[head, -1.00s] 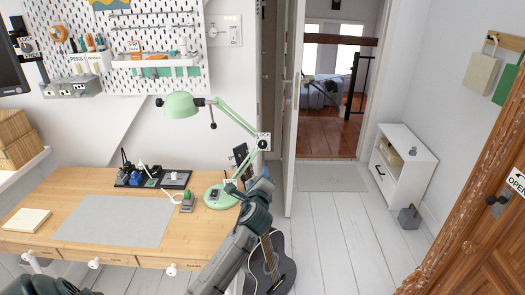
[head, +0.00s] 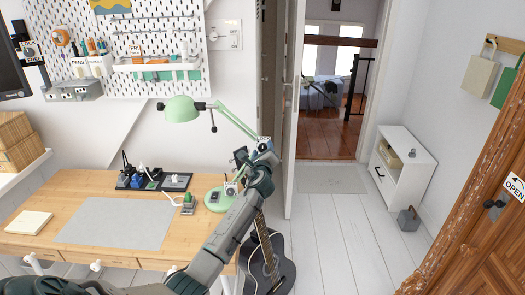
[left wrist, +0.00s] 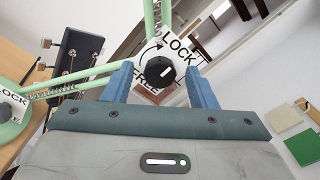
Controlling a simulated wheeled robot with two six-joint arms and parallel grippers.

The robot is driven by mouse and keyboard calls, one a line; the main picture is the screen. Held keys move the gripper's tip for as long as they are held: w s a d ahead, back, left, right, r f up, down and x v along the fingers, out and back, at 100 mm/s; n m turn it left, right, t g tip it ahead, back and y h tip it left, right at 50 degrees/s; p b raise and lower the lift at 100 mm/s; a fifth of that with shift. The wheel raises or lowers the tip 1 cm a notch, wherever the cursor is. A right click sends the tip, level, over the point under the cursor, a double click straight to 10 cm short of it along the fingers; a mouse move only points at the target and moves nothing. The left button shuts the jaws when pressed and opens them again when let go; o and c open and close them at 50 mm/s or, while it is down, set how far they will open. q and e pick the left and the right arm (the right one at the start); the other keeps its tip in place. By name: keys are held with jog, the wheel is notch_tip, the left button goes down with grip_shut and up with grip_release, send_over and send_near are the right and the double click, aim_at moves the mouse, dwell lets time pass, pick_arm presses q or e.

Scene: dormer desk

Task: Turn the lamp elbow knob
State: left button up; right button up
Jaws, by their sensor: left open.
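The green desk lamp (head: 182,109) stands on the desk, its jointed arm sloping down right to the elbow. The black elbow knob (left wrist: 160,74) has a white mark and sits on a white plate (left wrist: 180,47) reading LOCK and FREE, with a curved arrow. In the head view the LOCK plate (head: 264,141) shows just above my left gripper (head: 262,152), which partly covers the elbow. In the left wrist view the open blue fingers of my left gripper (left wrist: 160,84) stand either side of the knob; I cannot tell whether they touch it. My right gripper is out of view.
A second LOCK knob (left wrist: 5,111) sits at the lamp base. A guitar (head: 266,258) leans by the desk's right end. The desk holds a grey mat (head: 118,222) and a black tray (head: 176,182).

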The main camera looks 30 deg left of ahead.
pick_arm(q)
jog(key=shift+w+a, duration=0.1)
jog(key=shift+w, duration=0.1)
jog(key=c, duration=1)
